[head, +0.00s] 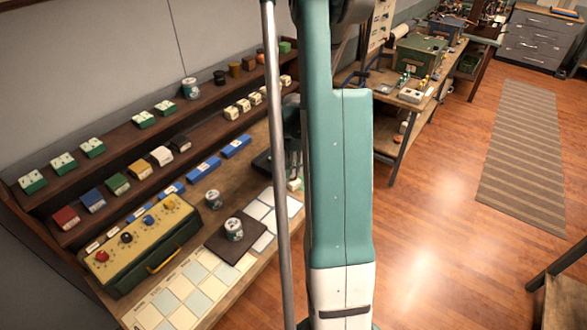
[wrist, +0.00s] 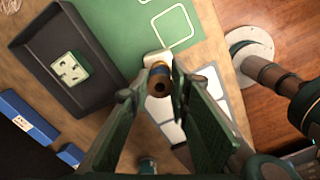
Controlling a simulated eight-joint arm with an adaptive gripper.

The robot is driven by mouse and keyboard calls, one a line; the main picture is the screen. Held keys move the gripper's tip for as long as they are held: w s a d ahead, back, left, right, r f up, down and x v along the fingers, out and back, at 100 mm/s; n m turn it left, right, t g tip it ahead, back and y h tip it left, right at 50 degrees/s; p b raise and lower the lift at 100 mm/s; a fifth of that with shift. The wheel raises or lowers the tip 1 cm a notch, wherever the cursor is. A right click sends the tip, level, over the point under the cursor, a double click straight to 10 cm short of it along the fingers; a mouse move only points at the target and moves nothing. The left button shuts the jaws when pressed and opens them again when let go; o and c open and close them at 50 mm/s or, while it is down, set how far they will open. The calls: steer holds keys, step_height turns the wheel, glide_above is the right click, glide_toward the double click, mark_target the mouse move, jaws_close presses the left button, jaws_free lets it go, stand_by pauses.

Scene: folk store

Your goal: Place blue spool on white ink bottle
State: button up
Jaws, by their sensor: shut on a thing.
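In the wrist view, my gripper (wrist: 158,90) is shut on a small spool (wrist: 160,82) with a brown end, a dark centre hole and a little blue at its side. A small white block-like thing (wrist: 155,58), possibly the white ink bottle, shows just beyond the spool and is partly hidden by it. I cannot tell whether the two touch. In the head view, my gripper (head: 292,160) is low over the right part of the bench, largely hidden by my arm. A small white and green thing (head: 294,184) shows just below it. The spool cannot be made out there.
A dark tray (wrist: 60,35) holding a green-and-white block (wrist: 70,69) lies beside a green mat (wrist: 125,28). Shelves (head: 120,150) with small boxes run along the wall. A control box (head: 150,262) and a tin on a dark pad (head: 223,255) stand at the left.

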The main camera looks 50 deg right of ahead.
steer(key=shift+f, duration=0.15)
steer(key=o, duration=0.7)
step_height(320, 180, up, 12)
steer(key=shift+r, duration=0.25)
stand_by(0.5)
stand_by(0.5)
steer(key=shift+a, duration=0.1)
